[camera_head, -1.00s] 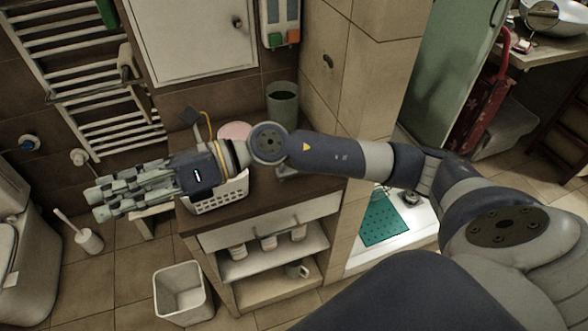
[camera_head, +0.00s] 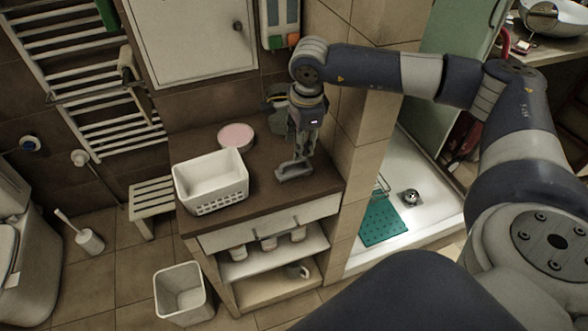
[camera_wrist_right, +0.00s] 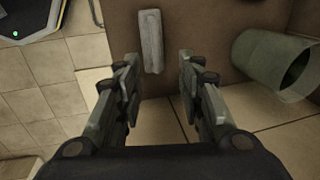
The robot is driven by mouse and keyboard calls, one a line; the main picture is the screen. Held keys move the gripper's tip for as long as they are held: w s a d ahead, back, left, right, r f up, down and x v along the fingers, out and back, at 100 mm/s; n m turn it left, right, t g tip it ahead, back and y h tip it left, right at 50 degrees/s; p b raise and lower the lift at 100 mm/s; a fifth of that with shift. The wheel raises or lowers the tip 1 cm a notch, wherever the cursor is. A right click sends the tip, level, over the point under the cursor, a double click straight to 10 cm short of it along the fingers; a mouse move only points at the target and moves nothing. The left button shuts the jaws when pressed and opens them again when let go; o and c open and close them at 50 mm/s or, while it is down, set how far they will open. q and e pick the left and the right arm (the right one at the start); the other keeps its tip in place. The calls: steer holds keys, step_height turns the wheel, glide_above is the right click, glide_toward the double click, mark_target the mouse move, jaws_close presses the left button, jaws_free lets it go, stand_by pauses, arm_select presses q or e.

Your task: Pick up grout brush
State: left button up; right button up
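A light grey, elongated object, which looks like the grout brush (camera_head: 293,171), lies on the dark countertop (camera_head: 262,197) near its right end. In the right wrist view the brush (camera_wrist_right: 151,40) points away from me, just beyond the fingertips and between their lines, nearer the left finger. My right gripper (camera_head: 297,157) points down over the counter close to the brush. Its fingers (camera_wrist_right: 158,62) are apart with nothing between them. I cannot tell its exact height above the brush. My left gripper is not in view.
A white basket (camera_head: 211,181) and a pink round tin (camera_head: 236,136) stand left of my right gripper. A tiled wall (camera_head: 352,120) rises close on the right. A grey-green cup (camera_wrist_right: 272,65) stands right of the fingers in the right wrist view.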

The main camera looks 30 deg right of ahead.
mark_target(300, 161)
steer(key=shift+w+d+f, duration=0.1)
steer(key=shift+w+f, duration=0.05)
steer(key=shift+f, duration=0.6)
steer(key=shift+f+p, duration=0.3)
steer(key=shift+p, duration=0.1)
step_height(300, 161, down, 4)
steer(key=shift+d+r+p, duration=0.15)
steer(key=shift+r+p, duration=0.05)
steer(key=shift+p, duration=0.55)
steer(key=shift+w+f, duration=0.2)
steer(key=shift+f, duration=0.3)
jaws_close()
